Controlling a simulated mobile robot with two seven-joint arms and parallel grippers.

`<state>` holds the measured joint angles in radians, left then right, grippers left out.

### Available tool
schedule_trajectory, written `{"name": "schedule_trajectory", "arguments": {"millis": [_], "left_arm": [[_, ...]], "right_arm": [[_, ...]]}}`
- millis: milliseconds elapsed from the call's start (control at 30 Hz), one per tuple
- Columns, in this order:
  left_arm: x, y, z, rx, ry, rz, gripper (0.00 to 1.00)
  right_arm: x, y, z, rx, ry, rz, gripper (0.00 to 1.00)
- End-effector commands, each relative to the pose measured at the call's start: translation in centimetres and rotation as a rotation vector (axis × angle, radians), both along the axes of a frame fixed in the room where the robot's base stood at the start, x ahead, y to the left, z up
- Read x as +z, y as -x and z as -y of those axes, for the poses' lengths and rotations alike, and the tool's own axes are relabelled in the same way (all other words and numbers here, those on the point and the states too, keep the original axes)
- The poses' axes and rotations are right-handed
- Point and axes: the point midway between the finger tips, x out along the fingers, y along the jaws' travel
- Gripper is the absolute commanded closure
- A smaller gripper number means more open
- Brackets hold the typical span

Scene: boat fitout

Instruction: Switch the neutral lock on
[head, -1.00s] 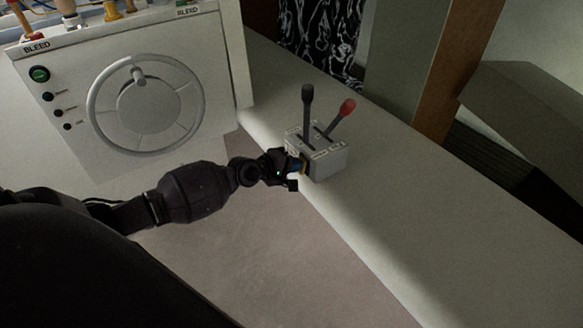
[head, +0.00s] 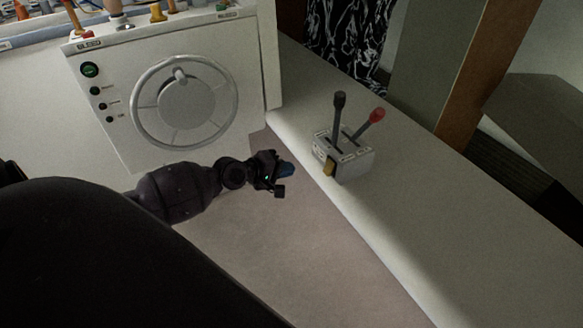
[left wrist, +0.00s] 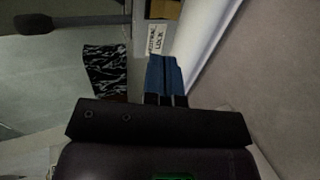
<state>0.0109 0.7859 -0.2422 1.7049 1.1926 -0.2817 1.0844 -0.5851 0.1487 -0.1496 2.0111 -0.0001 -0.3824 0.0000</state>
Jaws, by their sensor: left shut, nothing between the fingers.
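The grey control box (head: 345,163) stands on the white ledge, with a black-knobbed lever (head: 339,103) and a red-knobbed lever (head: 374,117) on top. The neutral lock is a yellow switch (head: 329,169) on the box's side facing my left gripper. In the left wrist view the yellow switch (left wrist: 165,8) is at the top edge, above a label reading "NEUTRAL LOCK" (left wrist: 157,40). My left gripper (head: 288,170) is shut and empty, with blue fingertips. It is left of the box, with a gap between them. My right gripper is not in view.
A white panel with a round handwheel (head: 185,103) and a green button (head: 89,69) stands at the left behind my arm. The white ledge (head: 440,220) runs to the lower right and is clear in front of the box. A brown post (head: 480,65) rises behind.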

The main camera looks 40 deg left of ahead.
Motion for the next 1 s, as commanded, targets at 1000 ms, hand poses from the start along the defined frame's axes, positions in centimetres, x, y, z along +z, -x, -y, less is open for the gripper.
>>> {"name": "schedule_trajectory", "arguments": {"millis": [1000], "left_arm": [[-0.8, 0.4, -0.2, -0.081, -0.202, -0.034, 1.00]], "right_arm": [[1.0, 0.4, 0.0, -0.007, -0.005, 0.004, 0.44]]}}
